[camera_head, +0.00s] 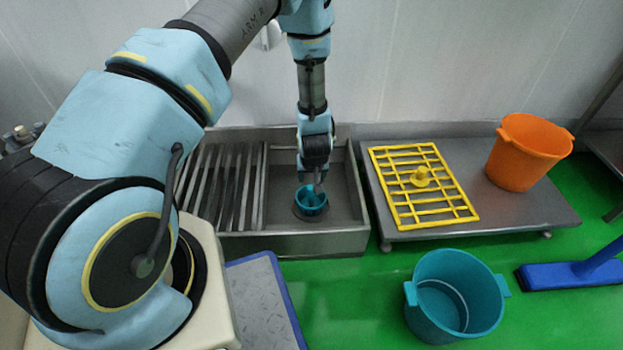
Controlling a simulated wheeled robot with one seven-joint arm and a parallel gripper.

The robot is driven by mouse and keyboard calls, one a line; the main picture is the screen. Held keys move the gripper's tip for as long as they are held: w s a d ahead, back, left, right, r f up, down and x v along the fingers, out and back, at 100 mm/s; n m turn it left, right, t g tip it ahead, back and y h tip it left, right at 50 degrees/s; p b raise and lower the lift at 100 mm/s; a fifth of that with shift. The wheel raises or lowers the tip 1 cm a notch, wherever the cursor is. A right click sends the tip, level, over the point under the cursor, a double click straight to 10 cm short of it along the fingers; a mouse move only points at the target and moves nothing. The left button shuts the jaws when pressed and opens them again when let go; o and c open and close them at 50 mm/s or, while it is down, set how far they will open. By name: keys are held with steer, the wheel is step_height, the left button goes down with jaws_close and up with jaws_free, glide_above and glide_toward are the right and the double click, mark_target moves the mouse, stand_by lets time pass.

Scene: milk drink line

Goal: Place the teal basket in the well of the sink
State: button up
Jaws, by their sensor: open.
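A small teal basket (311,207) sits low in the well of the metal sink (345,240), on or in a dark round spot in its floor. My gripper (318,189) points down right at the basket, its fingertips at the basket's mouth. The jaws are open. The wrist hides the back of the basket, and I cannot tell whether a finger touches its wall.
Metal slats (217,185) cover the sink's left side. To the right, a low metal table (520,207) bears a yellow grid (405,197) and an orange bucket (524,155). A larger teal bucket (479,290) and a blue squeegee (560,275) are on the green floor.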

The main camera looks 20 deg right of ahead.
steer(key=shift+v, duration=0.9)
steer(key=w+a+r+n+g, duration=0.1)
steer(key=w+a+r, duration=0.1)
steer(key=a+r, duration=0.65)
steer(key=w+a+r+g, duration=0.15)
steer(key=a+r, duration=0.35)
steer(key=r, duration=0.7)
steer(key=s+a+r, duration=0.5)
steer(key=a+r, duration=0.1)
steer(key=a, duration=0.2)
steer(key=s+a+r+n+y, duration=0.1)
steer(key=s+a+r, duration=0.3)
steer(key=a+r, duration=0.2)
steer(key=shift+s+a, duration=0.4)
steer(key=shift+a, duration=0.85)
steer(key=shift+r, duration=0.15)
step_height(320, 180, up, 36)
steer(key=p, duration=3.6)
